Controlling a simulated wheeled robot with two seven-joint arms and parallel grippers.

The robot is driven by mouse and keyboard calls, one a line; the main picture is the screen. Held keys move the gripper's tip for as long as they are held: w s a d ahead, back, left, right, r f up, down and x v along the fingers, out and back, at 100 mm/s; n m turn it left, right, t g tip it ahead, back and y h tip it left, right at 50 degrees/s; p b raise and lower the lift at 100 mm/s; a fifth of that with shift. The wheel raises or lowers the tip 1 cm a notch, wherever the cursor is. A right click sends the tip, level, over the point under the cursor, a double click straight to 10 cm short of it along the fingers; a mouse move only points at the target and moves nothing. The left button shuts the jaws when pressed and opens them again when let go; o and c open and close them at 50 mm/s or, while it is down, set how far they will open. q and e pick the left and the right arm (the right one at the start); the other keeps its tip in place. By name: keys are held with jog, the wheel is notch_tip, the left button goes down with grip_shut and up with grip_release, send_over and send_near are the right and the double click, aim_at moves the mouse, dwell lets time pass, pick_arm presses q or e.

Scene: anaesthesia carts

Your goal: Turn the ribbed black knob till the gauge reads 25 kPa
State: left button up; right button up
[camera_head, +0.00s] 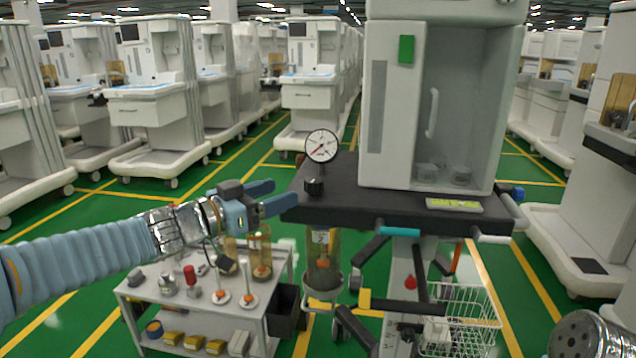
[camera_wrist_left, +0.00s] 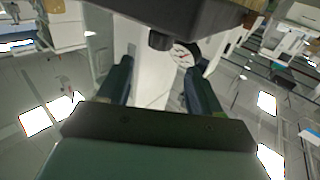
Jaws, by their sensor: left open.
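The ribbed black knob (camera_head: 314,186) sits at the left front edge of the dark cart top, just below the round white gauge (camera_head: 321,146). The gauge has a dark rim and a red needle pointing to the lower left; its numbers are too small to read. My left gripper (camera_head: 281,195) is open and empty, a short way left of the knob, with its fingers pointing towards it. In the left wrist view, the knob (camera_wrist_left: 160,41) and the gauge (camera_wrist_left: 184,54) show beyond the two spread fingers (camera_wrist_left: 157,70). My right gripper is not in view.
The dark cart top (camera_head: 350,205) carries a tall white cabinet (camera_head: 392,120) right of the gauge. A glass canister (camera_head: 322,255) hangs below the knob. A small white trolley (camera_head: 205,310) with several items stands under my left arm. More carts line the green floor.

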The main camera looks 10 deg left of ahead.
aim_at(314, 179)
pick_arm(q)
jog(key=x, duration=1)
jog(key=shift+d, duration=0.15)
jog(key=c, duration=1)
jog(key=shift+o, duration=0.2)
jog(key=m+g+h+p, duration=0.1)
jog(key=p, duration=0.1)
jog(key=m+g+h+p, duration=0.1)
jog(key=g+h+p, duration=0.1)
jog(key=p, duration=0.1)
jog(key=shift+w+r+m+p, duration=0.1)
jog(key=shift+r+m+p, duration=0.1)
jog(key=shift+m+p, duration=0.15)
jog(key=shift+f+m+g+h, duration=0.15)
jog(key=shift+m+g+h, duration=0.35)
jog(key=shift+g, duration=0.2)
jog(key=shift+f+m+g+h, duration=0.2)
jog(key=shift+m+g+h, duration=0.6)
jog(key=shift+g, duration=0.4)
jog(key=m+g+h, duration=0.1)
jog(key=m+g, duration=0.2)
jog(key=g, duration=0.1)
jog(key=m+g, duration=0.2)
jog(key=g, duration=0.1)
jog(key=m+g, duration=0.2)
jog(key=g, duration=0.1)
jog(key=shift+g, duration=0.4)
jog(key=shift+r+m+g, duration=0.1)
jog(key=shift+m+g, duration=0.45)
jog(key=shift+g, duration=0.25)
